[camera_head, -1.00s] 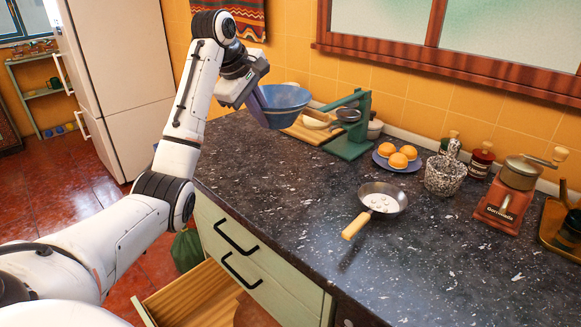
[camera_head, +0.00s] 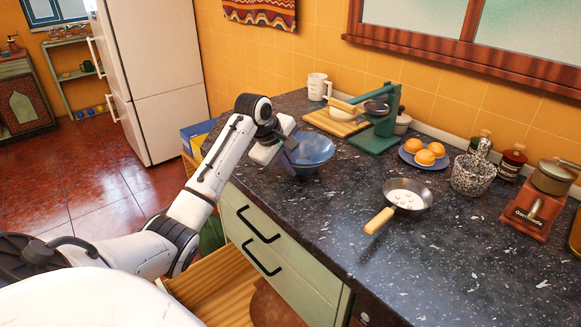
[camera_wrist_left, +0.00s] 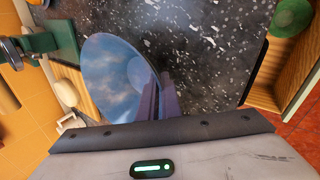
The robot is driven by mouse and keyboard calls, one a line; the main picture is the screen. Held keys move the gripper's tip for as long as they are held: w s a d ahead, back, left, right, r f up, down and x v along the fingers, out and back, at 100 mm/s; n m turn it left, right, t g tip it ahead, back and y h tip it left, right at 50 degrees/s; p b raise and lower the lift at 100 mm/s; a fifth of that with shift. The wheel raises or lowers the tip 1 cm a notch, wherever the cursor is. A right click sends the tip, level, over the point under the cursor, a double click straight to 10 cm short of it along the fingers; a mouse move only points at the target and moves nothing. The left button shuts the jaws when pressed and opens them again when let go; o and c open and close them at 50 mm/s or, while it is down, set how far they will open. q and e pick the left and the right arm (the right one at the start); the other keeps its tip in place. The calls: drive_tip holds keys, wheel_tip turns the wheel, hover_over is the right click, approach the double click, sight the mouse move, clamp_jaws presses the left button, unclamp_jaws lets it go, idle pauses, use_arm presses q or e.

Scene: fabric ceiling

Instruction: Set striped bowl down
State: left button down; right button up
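The striped bowl (camera_head: 318,150) is blue and is in my left gripper, over the far left part of the dark speckled counter (camera_head: 330,212). My left gripper (camera_head: 291,153) has its fingers shut on the near left side of the bowl's rim. In the left wrist view the bowl (camera_wrist_left: 112,72) looks tilted, with its inside showing, and the purple fingers (camera_wrist_left: 160,102) are at its edge. The bowl is low, close to the counter top; I cannot tell if its base touches. My right gripper is not in view.
Behind the bowl are a cutting board (camera_head: 336,122), a white measuring cup (camera_head: 318,86) and a green press (camera_head: 382,125). A pan (camera_head: 408,195) and a plate of orange buns (camera_head: 424,154) stand to the right. An open drawer (camera_head: 215,288) juts out below the counter.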

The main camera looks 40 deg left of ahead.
use_arm(q)
drive_tip(key=shift+f, duration=0.15)
drive_tip(key=c, duration=2.4)
unclamp_jaws()
drive_tip(key=shift+f, duration=0.2)
drive_tip(key=o, duration=0.4)
drive_tip(key=v, duration=1.2)
drive_tip(key=shift+r+b, duration=0.15)
drive_tip(key=shift+b, duration=0.15)
